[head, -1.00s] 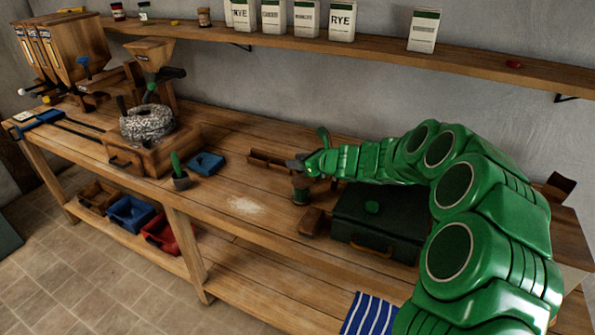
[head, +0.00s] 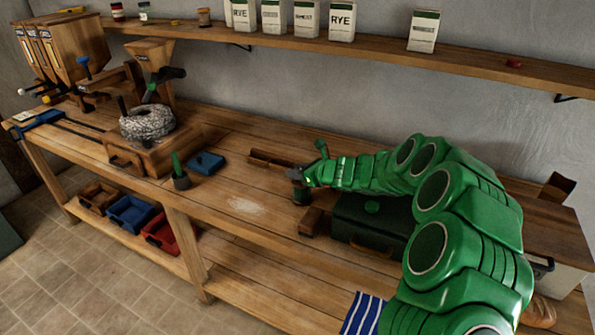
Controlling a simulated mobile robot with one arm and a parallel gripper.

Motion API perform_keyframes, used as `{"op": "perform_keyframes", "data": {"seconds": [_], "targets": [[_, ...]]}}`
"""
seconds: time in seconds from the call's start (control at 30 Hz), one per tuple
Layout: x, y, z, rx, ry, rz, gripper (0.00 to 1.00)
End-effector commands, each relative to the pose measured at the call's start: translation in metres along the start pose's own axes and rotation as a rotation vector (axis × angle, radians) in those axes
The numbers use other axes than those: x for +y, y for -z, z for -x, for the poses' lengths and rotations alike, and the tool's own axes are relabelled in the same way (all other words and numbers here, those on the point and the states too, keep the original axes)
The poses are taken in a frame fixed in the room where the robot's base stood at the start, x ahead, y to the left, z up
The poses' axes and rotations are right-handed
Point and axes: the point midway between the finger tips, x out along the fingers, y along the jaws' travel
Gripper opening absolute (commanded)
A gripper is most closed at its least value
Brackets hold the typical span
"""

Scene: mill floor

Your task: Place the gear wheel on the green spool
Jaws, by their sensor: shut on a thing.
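My gripper (head: 295,174) is at the end of the green arm, over the middle of the workbench. It is shut on a small dark thing, likely the gear wheel, though its shape is too small and too covered to make out. The green spool (head: 301,195) stands upright on the bench just under my gripper. The gripper hides the spool's top. I cannot tell whether the held thing touches the spool.
A dark green box (head: 365,222) stands right of the spool, with a small wooden block (head: 310,222) in front. A wooden rack (head: 272,159) lies behind left. Bench around the pale flour patch (head: 245,205) is clear.

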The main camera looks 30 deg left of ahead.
Motion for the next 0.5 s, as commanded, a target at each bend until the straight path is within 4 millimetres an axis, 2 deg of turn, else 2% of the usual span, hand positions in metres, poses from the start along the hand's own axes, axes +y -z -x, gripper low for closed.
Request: {"op": "perform_keyframes", "data": {"seconds": [0.03,0.07,0.2,0.23,0.5], "targets": [[0.0002,0.0013,-0.0007,0.0,0.0,0.0,0.03],[0.0001,0.0016,-0.0007,0.0,0.0,0.0,0.35],[0.0,0.001,-0.0004,0.0,0.0,0.0,0.56],[0.0,0.001,-0.0004,0.0,0.0,0.0,0.59],[0.0,0.0006,-0.0002,0.0,0.0,0.0,0.59]]}}
